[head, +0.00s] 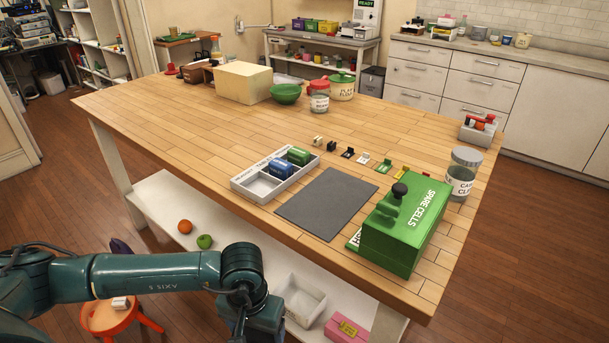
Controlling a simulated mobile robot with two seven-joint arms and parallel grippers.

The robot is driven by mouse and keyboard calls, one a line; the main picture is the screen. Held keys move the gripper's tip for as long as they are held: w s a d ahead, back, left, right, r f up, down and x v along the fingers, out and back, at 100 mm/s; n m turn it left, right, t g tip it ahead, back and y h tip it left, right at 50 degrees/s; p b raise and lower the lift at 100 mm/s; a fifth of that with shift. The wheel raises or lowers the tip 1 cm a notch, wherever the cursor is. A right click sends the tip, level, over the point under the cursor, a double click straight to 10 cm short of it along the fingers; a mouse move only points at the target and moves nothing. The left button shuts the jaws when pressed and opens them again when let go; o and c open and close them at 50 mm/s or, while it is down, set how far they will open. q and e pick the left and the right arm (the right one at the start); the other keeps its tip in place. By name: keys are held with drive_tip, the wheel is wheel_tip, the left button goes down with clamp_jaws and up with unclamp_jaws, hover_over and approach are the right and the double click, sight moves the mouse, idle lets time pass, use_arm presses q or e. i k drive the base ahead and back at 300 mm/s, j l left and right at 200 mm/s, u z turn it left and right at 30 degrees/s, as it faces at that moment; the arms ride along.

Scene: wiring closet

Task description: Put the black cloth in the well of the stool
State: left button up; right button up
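An orange stool (108,320) stands on the floor at the lower left, partly hidden behind my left arm. Its round top shows only in part, with a small whitish thing on it; I cannot make out the well. I cannot pick out a black cloth for certain. A flat dark grey mat (327,204) lies on the table, but I cannot tell that it is cloth. My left arm comes in from the left and bends down at the bottom middle; its gripper fingers are below the picture. My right gripper is not in view.
The wooden table (190,120) fills the middle. Near its front are a divided tray (268,186) with batteries and a green SPARE CELLS box (405,225). The lower shelf (165,205) holds fruit, a white bin (300,298) and a pink box (346,329).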

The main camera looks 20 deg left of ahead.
sight(105, 318)
drive_tip(key=k+j+z, duration=0.2)
drive_tip(key=j, duration=0.4)
drive_tip(key=k+j+z, duration=0.15)
drive_tip(key=j, duration=0.45)
drive_tip(key=k+j+z, duration=0.2)
drive_tip(key=j, duration=0.35)
drive_tip(key=k+j+z, duration=0.2)
drive_tip(key=j, duration=0.35)
drive_tip(key=k+j+z, duration=0.2)
drive_tip(key=k+j, duration=0.15)
drive_tip(key=j, duration=0.15)
drive_tip(key=k+j+z, duration=0.15)
drive_tip(key=k+j, duration=0.15)
drive_tip(key=k+j+z, duration=0.1)
drive_tip(key=j, duration=0.2)
drive_tip(key=k+j+z, duration=0.1)
drive_tip(key=j, duration=0.25)
drive_tip(key=k+j+z, duration=0.15)
drive_tip(key=j, duration=0.15)
drive_tip(key=j+z, duration=0.1)
drive_tip(key=j, duration=0.35)
drive_tip(key=k+j+z, duration=0.1)
drive_tip(key=j, duration=0.35)
drive_tip(key=k+j+z, duration=0.1)
drive_tip(key=j, duration=0.65)
